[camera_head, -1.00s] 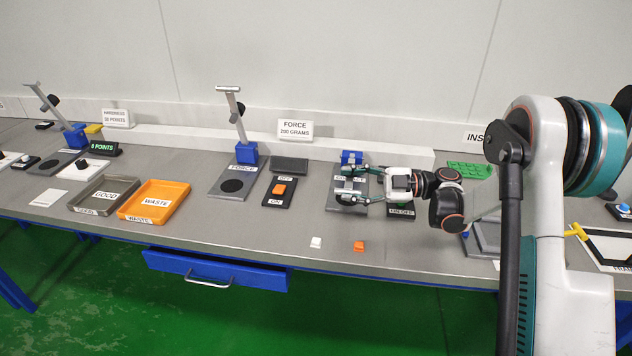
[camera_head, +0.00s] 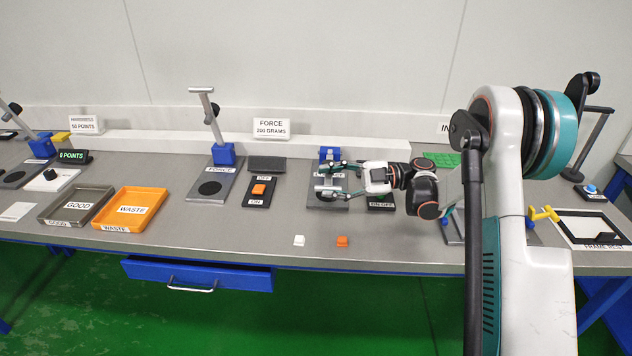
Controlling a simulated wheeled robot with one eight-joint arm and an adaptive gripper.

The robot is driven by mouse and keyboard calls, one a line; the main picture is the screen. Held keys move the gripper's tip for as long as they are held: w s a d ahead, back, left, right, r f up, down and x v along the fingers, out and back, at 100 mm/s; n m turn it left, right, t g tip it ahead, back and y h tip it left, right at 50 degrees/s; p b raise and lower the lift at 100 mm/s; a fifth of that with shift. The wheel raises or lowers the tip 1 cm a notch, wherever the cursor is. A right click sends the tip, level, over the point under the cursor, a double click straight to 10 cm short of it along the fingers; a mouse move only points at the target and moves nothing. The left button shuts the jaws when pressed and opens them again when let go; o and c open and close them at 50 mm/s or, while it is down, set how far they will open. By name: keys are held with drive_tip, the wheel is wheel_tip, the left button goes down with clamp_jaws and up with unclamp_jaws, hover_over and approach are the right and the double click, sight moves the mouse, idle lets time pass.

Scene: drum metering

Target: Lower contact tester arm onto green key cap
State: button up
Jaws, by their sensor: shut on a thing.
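The contact tester has a blue post (camera_head: 329,153) on a grey base plate (camera_head: 314,203), right of the force tester. My gripper (camera_head: 330,180) reaches in from the right, low over this plate, with its fingers around the tester arm. A pale bar (camera_head: 327,188), seemingly the arm's end, shows at the fingers. The arm looks lowered over the plate. The gripper is shut on it. I cannot make out a green key cap; the gripper hides the middle of the plate. I cannot tell whether the arm touches a cap.
The force tester (camera_head: 222,153) stands left with its arm raised. A dark ON-OFF box (camera_head: 381,203) lies right, close under my wrist. A white cap (camera_head: 299,240) and an orange cap (camera_head: 342,240) lie near the front edge. An orange waste tray (camera_head: 131,208) is left.

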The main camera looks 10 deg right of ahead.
drive_tip(key=s+d, duration=0.2)
drive_tip(key=d, duration=1.4)
drive_tip(key=shift+d, duration=0.4)
idle(0.3)
drive_tip(key=shift+c, duration=0.6)
